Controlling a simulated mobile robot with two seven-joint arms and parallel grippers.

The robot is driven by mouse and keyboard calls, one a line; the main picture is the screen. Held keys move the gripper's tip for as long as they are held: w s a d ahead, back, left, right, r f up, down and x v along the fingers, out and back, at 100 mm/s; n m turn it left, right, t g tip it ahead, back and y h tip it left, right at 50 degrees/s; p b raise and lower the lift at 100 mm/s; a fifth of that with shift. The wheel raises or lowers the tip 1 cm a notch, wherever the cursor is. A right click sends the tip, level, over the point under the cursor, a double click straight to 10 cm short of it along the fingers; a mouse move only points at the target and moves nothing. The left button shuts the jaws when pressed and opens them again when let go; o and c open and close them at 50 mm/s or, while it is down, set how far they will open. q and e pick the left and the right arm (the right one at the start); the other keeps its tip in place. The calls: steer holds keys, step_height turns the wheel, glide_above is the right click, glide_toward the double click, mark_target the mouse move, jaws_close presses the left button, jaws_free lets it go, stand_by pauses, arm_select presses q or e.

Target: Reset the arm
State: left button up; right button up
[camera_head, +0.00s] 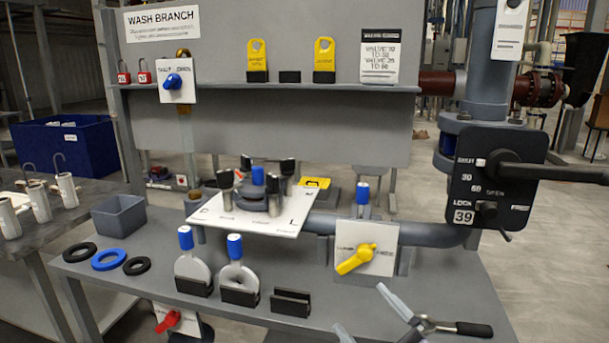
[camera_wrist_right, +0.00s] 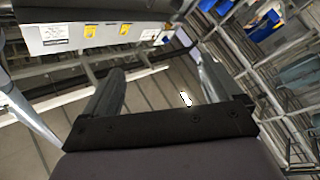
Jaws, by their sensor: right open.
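My right gripper (camera_head: 358,306) is at the bottom right of the head view, above the front of the bench. Its two pale fingers are apart with nothing between them. The right wrist view also shows the fingers (camera_wrist_right: 160,75) spread and empty, with a bare floor strip and metal framing beyond. My left gripper is in neither view. A black panel (camera_head: 470,165) on the right pipe carries a long black lever (camera_head: 560,172) pointing right, with marks for shut, 30, 60 and open.
The bench holds a white plate (camera_head: 230,218) with dark posts, a yellow valve handle (camera_head: 357,259), blue-topped loops (camera_head: 237,270) in black holders, rings (camera_head: 108,259) and a grey bin (camera_head: 119,216). Open floor lies right of the bench.

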steer(key=s+d+f+m+g+h, duration=0.2)
steer(key=s+d+f+m+h, duration=0.1)
steer(key=s+f, duration=0.3)
steer(key=s+d+f+m+g+h, duration=0.3)
steer(key=s+f+m, duration=0.2)
steer(key=f, duration=0.6)
steer(key=s+d+f+m+g+h, duration=0.2)
steer(key=s+d+f+m+h, duration=0.1)
steer(key=s+f, duration=0.6)
steer(key=shift+s+d+f+m+h, duration=0.2)
steer(key=shift+d+m+h, duration=0.25)
steer(key=shift+m, duration=0.35)
